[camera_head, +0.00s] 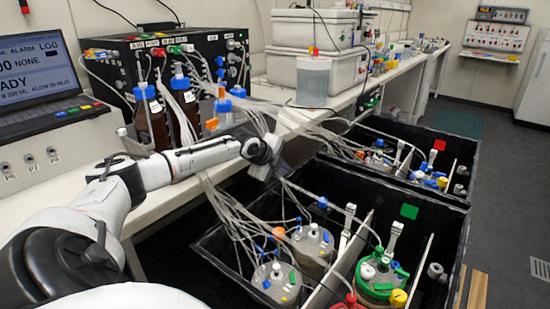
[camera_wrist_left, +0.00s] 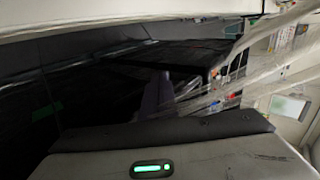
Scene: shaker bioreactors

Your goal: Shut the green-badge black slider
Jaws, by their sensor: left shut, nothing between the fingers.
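My left gripper (camera_head: 279,169) is shut and empty, above the slider's bench-side part among the tubes, well short of the badge end wall. In the left wrist view a dark box interior fills the middle, with a dim green patch (camera_wrist_left: 47,111) at the left. My right gripper is out of view.
A second black slider with a red badge (camera_head: 439,144) stands open behind. The white bench (camera_head: 165,200) carries a laptop-like display (camera_head: 38,72), a black control box and brown bottles. Many loose tubes hang across both sliders. Grey floor (camera_head: 510,200) is clear at the right.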

